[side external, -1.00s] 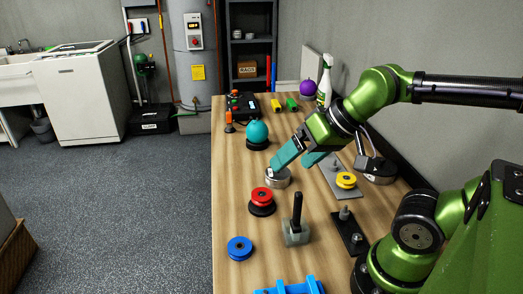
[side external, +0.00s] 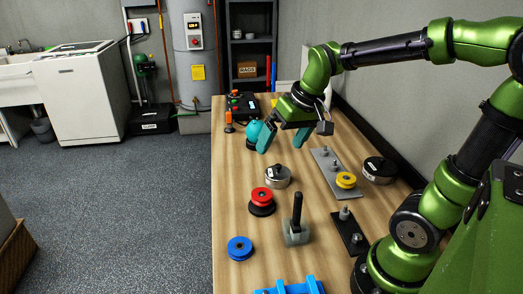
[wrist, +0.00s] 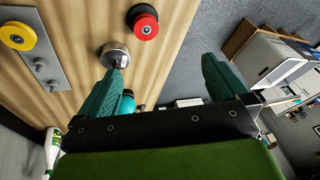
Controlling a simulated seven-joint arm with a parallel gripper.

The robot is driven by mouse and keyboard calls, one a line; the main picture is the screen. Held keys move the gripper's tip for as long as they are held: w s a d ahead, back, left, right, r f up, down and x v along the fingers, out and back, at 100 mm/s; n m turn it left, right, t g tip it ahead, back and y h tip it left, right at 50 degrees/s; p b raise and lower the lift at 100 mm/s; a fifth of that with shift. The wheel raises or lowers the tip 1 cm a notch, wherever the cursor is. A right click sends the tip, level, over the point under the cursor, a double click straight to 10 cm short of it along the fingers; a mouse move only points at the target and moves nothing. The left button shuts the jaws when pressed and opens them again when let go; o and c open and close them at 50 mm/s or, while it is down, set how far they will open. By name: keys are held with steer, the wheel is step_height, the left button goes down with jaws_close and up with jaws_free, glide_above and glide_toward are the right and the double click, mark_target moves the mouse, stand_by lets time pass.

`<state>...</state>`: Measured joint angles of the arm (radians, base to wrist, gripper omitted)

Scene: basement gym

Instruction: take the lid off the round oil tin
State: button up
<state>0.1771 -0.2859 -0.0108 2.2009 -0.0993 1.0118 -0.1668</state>
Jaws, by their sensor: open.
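A round silver tin (side external: 277,179) with a small dark knob on its lid (side external: 278,169) stands upright on the wooden table, left of the grey peg plate. The tin also shows in the wrist view (wrist: 113,49), beyond the left fingertip, with the lid seated on it. My gripper (side external: 283,143) has teal fingers spread apart, with nothing between them. It is above the table and apart from the tin, toward the far end. In the wrist view my gripper (wrist: 160,66) is also open and empty.
A peg plate (side external: 327,163) holding a yellow spool (side external: 346,180) and a dark-topped round can (side external: 380,170) lie right. A teal ball (side external: 253,133) is behind my gripper.

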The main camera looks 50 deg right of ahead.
mark_target(278, 165)
steer(key=w+d+f+n+g, duration=0.35)
steer(key=w+d+n, duration=0.65)
steer(key=d, duration=0.5)
steer(key=shift+m+g+h, duration=0.3)
steer(key=shift+g+h, duration=0.1)
steer(key=shift+g, duration=0.05)
steer(key=f, duration=1.6)
steer(key=shift+a, duration=0.35)
steer(key=shift+c, duration=0.5)
steer(key=shift+w, duration=0.1)
steer(key=c, duration=0.7)
